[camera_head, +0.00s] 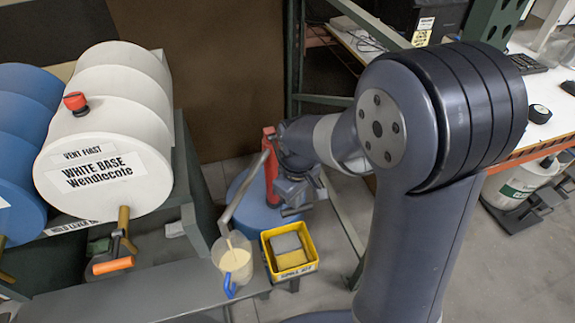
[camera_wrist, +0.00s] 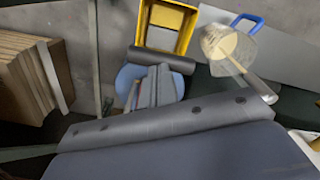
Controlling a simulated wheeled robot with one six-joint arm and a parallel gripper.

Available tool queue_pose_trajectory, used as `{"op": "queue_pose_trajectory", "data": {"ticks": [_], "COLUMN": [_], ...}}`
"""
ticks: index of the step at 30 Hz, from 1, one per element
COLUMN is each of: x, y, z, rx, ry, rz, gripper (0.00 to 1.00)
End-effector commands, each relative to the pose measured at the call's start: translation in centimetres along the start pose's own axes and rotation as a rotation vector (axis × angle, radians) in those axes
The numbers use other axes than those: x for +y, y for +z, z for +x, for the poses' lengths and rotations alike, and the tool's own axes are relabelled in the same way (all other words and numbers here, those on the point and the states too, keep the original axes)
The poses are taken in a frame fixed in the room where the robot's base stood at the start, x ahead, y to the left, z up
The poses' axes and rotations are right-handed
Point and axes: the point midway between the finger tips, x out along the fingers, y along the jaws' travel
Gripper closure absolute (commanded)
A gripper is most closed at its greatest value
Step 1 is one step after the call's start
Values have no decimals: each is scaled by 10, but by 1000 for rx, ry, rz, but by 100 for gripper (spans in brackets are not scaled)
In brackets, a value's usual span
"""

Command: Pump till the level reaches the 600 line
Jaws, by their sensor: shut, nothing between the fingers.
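A clear jug (camera_head: 235,264) with a blue handle (camera_head: 230,285) sits on the grey bench and holds cream liquid (camera_head: 235,259). Its level lines are too small to read. It also shows at the top of the wrist view (camera_wrist: 232,46). A red pump (camera_head: 270,172) stands on a blue drum (camera_head: 240,199); its grey spout (camera_head: 242,188) slants down to the jug's mouth. My gripper (camera_head: 292,200) is beside the pump, right of the red body, shut and empty. Whether it touches the pump is unclear; my arm hides part of the pump's top.
A yellow bin (camera_head: 265,256) with grey and yellow sponges stands right of the jug. A white drum (camera_head: 105,160) labelled White Base, with an orange-handled lever (camera_head: 113,265), lies on a rack at left. A green rack post (camera_head: 293,60) rises behind my arm. A workbench (camera_head: 545,95) is at right.

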Motion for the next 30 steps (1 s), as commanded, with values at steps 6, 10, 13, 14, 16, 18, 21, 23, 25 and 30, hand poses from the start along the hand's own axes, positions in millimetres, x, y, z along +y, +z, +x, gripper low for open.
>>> {"op": "queue_pose_trajectory", "data": {"ticks": [6,10,13,14,16,18,21,23,25,30], "x": [-1,-2,-1,-1,-1,-1,-1,-1,-1,0], "y": [3,3,3,2,2,2,2,1,1,1], "z": [18,12,3,-1,-10,-19,-32,-39,-47,-68], "rx": [-9,-9,-9,-9,-7,-6,-5,-5,-5,-3], "ry": [-5,-5,-5,-4,-4,-3,-3,-3,-2,-2], "rz": [0,0,0,0,0,0,0,0,0,0], "gripper": [100,100,100,100,100,100,100,100,100,100]}}
